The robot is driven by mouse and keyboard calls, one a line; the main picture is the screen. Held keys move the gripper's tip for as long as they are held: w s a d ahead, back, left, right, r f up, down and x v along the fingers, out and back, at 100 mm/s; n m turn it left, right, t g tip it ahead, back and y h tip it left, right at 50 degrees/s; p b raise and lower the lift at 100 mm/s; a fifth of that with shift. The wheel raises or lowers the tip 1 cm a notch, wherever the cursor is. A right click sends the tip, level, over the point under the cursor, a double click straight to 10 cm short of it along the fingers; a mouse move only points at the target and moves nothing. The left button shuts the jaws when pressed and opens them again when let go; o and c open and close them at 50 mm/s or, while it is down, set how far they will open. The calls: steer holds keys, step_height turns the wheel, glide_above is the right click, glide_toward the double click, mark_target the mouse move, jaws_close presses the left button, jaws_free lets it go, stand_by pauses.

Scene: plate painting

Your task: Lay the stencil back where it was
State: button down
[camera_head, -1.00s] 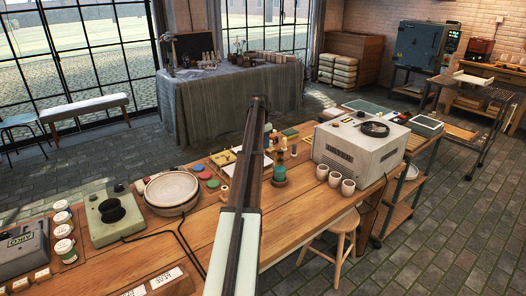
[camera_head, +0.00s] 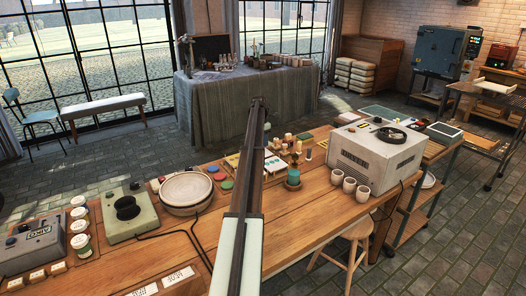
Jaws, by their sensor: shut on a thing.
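My arm rises through the middle of the view and hides part of the wooden workbench (camera_head: 300,214) behind it. My gripper does not show; it is hidden behind or below the arm. I cannot make out the stencil. A round pale plate (camera_head: 185,187) lies on a round stand left of my arm.
A green device with a black knob (camera_head: 127,207) and several lidded jars (camera_head: 81,229) stand at the left. Coloured discs (camera_head: 226,184) lie by the plate. A green pot (camera_head: 293,177), white cups (camera_head: 349,185) and a boxy machine (camera_head: 376,156) stand to the right.

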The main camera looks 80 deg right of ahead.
steer(key=shift+f, duration=2.75)
steer(key=shift+f, duration=0.1)
steer(key=c, duration=0.9)
jaws_free()
steer(key=r, duration=0.8)
steer(key=w+a+r, duration=0.1)
steer(key=r, duration=0.3)
steer(key=shift+r, duration=0.1)
